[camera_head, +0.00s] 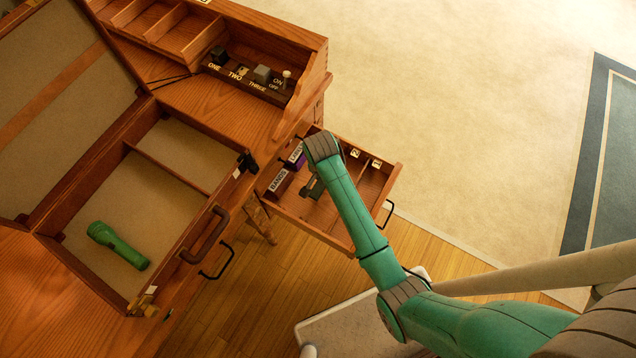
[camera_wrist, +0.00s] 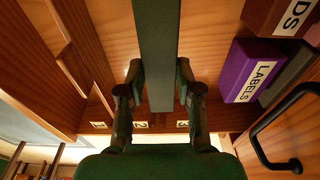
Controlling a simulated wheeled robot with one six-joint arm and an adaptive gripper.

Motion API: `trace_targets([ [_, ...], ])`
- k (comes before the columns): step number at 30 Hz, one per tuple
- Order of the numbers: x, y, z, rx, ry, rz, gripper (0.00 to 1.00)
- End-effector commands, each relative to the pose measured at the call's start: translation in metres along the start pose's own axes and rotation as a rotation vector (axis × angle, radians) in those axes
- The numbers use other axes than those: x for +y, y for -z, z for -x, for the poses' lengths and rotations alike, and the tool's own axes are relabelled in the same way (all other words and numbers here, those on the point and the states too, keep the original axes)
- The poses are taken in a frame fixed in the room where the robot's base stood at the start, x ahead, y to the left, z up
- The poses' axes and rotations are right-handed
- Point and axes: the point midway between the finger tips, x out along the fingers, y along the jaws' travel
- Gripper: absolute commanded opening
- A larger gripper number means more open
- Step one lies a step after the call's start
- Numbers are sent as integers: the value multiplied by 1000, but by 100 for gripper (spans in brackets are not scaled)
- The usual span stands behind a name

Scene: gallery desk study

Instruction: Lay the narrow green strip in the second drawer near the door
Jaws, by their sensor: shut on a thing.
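In the wrist view, my gripper (camera_wrist: 158,88) is shut on a narrow green strip (camera_wrist: 157,40), which runs from between the fingers to the top edge. In the head view, my gripper (camera_head: 313,188) hangs over an open wooden drawer (camera_head: 322,232); the strip is hard to make out there. The drawer has dividers and numbered labels along one edge. In the wrist view, the labels 2 (camera_wrist: 141,124) and 3 (camera_wrist: 182,124) show beyond the fingers. I cannot tell whether the strip touches the drawer floor. My arm hides part of the drawer.
A purple LABELS box (camera_wrist: 248,70) and a brown-red box (camera_wrist: 278,16) lie in the drawer. An open case (camera_head: 195,150) on the desk holds a green flashlight (camera_head: 118,246). A switch panel (camera_head: 250,82) is on the desk. Pale carpet (camera_head: 450,90) beyond is clear.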

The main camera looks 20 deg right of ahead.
Motion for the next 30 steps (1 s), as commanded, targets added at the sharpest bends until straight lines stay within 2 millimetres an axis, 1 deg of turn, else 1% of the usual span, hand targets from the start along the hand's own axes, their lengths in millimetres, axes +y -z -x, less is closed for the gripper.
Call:
trace_targets([
  [1, 0, -1, -7, -1, -1, 0, 0],
  [7, 0, -3, -23, -1, -1, 0, 0],
  [12, 0, -6, -47, -1, -1, 0, 0],
  [15, 0, -7, -56, 0, 0, 0, 0],
  [27, 0, -7, -60, 0, 1, 0, 0],
  [28, 0, -7, -60, 1, 1, 0, 37],
  [29, 0, -7, -60, 1, 1, 0, 44],
  [30, 0, -7, -60, 1, 1, 0, 54],
])
